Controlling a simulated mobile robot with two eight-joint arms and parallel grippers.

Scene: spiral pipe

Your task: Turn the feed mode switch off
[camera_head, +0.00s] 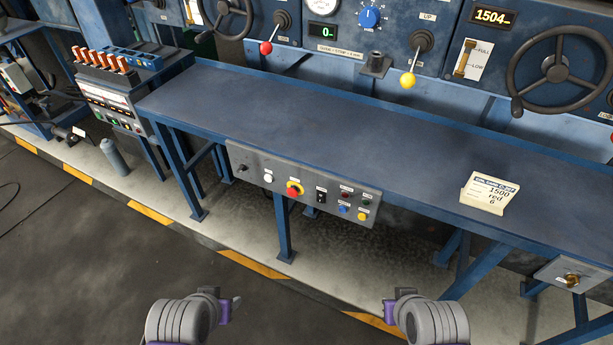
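I cannot tell for sure which control is the feed mode switch, as the small labels are not legible. A grey box (575,270) at the lower right of the bench front carries a brass-coloured knob (571,280). A grey control panel (255,167) under the bench's front edge carries a black switch (321,196), a red button (293,191) on yellow and several coloured buttons. My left gripper (231,306) and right gripper (390,308) are at the bottom of the view, over the floor, apart from the bench and every control. Their fingers are too unclear to judge.
The blue bench (330,120) is mostly clear, with a paper card (488,193) on its right part. Behind it stand a red-knobbed lever (266,47), a yellow-knobbed lever (408,80), a FULL/LOW lever (466,60) and a large handwheel (559,70). Open floor lies in front.

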